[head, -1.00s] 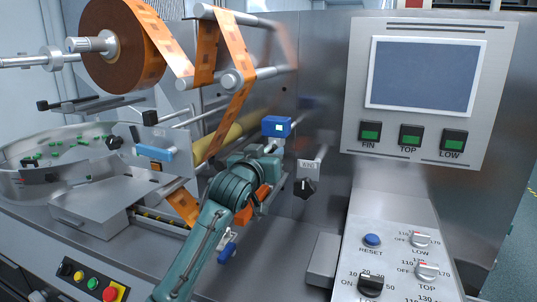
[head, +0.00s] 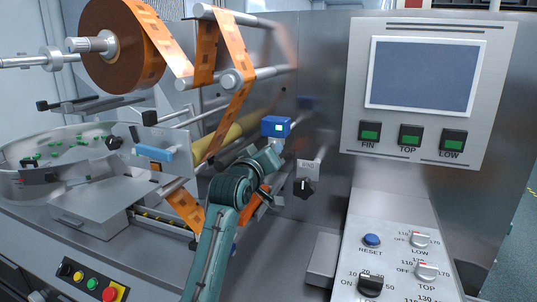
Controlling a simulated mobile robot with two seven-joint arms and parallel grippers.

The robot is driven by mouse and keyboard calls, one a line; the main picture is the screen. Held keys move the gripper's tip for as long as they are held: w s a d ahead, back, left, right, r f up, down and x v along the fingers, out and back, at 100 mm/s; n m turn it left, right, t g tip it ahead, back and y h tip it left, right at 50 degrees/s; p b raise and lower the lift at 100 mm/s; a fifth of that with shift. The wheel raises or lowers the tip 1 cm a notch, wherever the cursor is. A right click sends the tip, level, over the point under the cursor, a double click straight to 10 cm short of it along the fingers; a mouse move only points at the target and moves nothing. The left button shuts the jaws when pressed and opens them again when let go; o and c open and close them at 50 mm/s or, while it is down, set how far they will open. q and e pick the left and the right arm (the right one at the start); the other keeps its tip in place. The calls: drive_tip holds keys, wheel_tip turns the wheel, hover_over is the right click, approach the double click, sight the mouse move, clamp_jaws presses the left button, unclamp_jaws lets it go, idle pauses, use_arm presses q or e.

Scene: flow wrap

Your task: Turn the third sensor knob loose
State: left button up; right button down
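My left gripper (head: 275,168) is at the middle of the head view, below a blue sensor box (head: 276,127) with a small lit window. A black knob (head: 303,188) on the steel panel is just right of the gripper, under a small label plate (head: 308,165). A visible gap separates gripper and knob. The fingers are small and partly hidden by the wrist, so I cannot tell whether they are open or shut. Another black knob (head: 114,143) is at the left by the bowl. I cannot tell which knob is the third sensor knob. My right gripper is out of view.
A film roll (head: 122,45) feeds orange film over rollers at upper left. A round feeder bowl (head: 70,155) stands at left. A screen panel (head: 422,75) and a sloping control panel (head: 395,255) are at right. A grey box (head: 324,258) stands right of my arm.

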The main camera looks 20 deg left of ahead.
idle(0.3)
use_arm(q)
drive_tip(key=o, duration=1)
drive_tip(key=s+b, duration=0.1)
drive_tip(key=s, duration=0.7)
drive_tip(key=s+b, duration=0.1)
drive_tip(key=s, duration=0.4)
drive_tip(key=shift+s+a+b, duration=0.1)
drive_tip(key=shift+a+b, duration=0.15)
drive_tip(key=shift+b, duration=0.05)
